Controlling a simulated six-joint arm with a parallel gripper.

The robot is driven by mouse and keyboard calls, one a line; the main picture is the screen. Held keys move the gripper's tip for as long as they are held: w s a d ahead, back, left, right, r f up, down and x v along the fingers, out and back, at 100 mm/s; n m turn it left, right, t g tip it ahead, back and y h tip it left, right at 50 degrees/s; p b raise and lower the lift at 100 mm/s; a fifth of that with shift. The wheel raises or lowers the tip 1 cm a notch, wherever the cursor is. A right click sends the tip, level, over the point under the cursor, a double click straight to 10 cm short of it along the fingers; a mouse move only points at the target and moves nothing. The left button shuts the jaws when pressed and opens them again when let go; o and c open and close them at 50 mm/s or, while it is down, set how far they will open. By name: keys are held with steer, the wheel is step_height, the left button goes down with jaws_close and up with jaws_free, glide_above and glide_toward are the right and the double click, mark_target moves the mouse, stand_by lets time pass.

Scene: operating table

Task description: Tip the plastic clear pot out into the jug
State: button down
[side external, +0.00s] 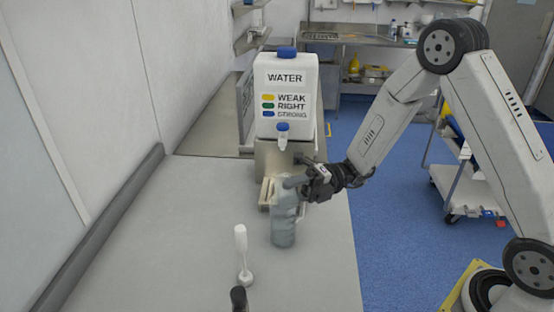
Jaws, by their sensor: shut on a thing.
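A tall, cloudy grey-blue see-through vessel, which looks like the jug (284,228), stands upright on the grey worktop near its right edge. My gripper (300,184) comes in from the right at the height of the vessel's top. It is shut on a small greyish thing, which seems to be the plastic clear pot (294,182), over or against the jug's mouth. The pot's outline blends with the jug and the dark fingers, so I cannot tell its tilt, its contents or whether it touches the rim.
A white water container (285,110) with a blue cap and tap stands on a stand just behind. A white upright tool (242,255) and a dark-topped item (239,298) are in front. The worktop (170,250) is clear to the left. A trolley (465,185) stands at right.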

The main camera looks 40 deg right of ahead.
steer(key=n, duration=0.1)
steer(key=n+h, duration=0.1)
steer(key=shift+s+a+f+n, duration=0.1)
steer(key=shift+s+f+n, duration=0.05)
steer(key=shift+f+n, duration=0.2)
steer(key=shift+r, duration=0.1)
steer(key=shift+r+n+h, duration=0.35)
steer(key=shift+n+h, duration=0.05)
steer(key=shift+n, duration=0.25)
steer(key=n, duration=0.1)
steer(key=f+n+h, duration=0.1)
steer(key=n, duration=0.1)
steer(key=shift+s+f+n+t+h, duration=0.15)
steer(key=shift+f+n+t+h, duration=0.15)
steer(key=shift+n+h, duration=0.25)
steer(key=s+a+f+n+t+h, duration=0.2)
steer(key=s+f+n, duration=0.2)
steer(key=f+n, duration=0.1)
steer(key=shift+a+f, duration=0.3)
steer(key=shift+f, duration=0.4)
stand_by(0.3)
